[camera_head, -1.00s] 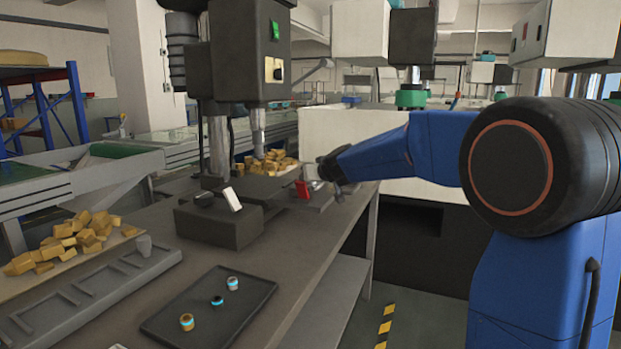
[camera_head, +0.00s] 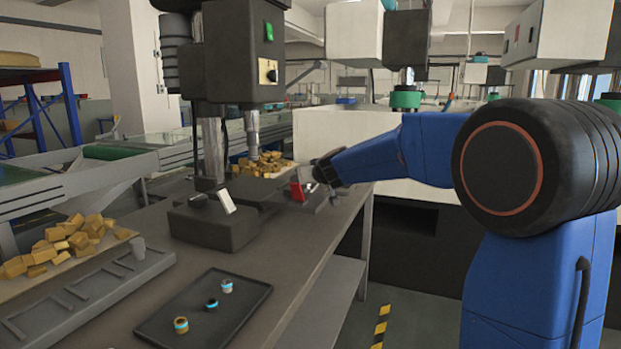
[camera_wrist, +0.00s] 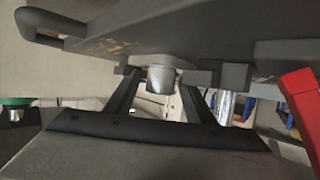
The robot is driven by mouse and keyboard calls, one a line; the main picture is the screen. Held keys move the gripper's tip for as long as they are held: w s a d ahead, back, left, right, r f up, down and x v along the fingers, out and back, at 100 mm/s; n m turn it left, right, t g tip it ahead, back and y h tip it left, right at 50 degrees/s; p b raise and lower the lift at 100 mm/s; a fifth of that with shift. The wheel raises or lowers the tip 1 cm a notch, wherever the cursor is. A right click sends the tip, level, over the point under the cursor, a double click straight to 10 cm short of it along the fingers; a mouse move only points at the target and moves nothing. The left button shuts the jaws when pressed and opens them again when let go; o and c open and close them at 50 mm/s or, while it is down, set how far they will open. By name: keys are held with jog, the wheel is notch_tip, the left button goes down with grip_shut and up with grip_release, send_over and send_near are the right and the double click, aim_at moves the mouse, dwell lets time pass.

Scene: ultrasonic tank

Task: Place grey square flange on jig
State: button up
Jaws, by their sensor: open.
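My gripper (camera_head: 328,180) is at the far end of the bench, close to a red-handled fixture (camera_head: 298,191). Whether this fixture is the jig, I cannot tell. In the wrist view my gripper (camera_wrist: 160,100) has its two dark fingers apart. A short silver cylinder (camera_wrist: 160,79) shows between them, under a dark slab; I cannot tell whether the fingers touch it. A red part (camera_wrist: 302,105), likely the same handle, is close on the right. I cannot pick out the grey square flange for certain in either view.
A drill press (camera_head: 240,50) stands left of my gripper. A black tray (camera_head: 165,318) with several small round parts, a grey slotted rack (camera_head: 75,305) and yellow blocks (camera_head: 75,238) are nearer on the bench. The bench's right edge (camera_head: 325,255) is open to the floor.

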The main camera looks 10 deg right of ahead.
jog(key=shift+r, duration=0.1)
jog(key=v, duration=1.2)
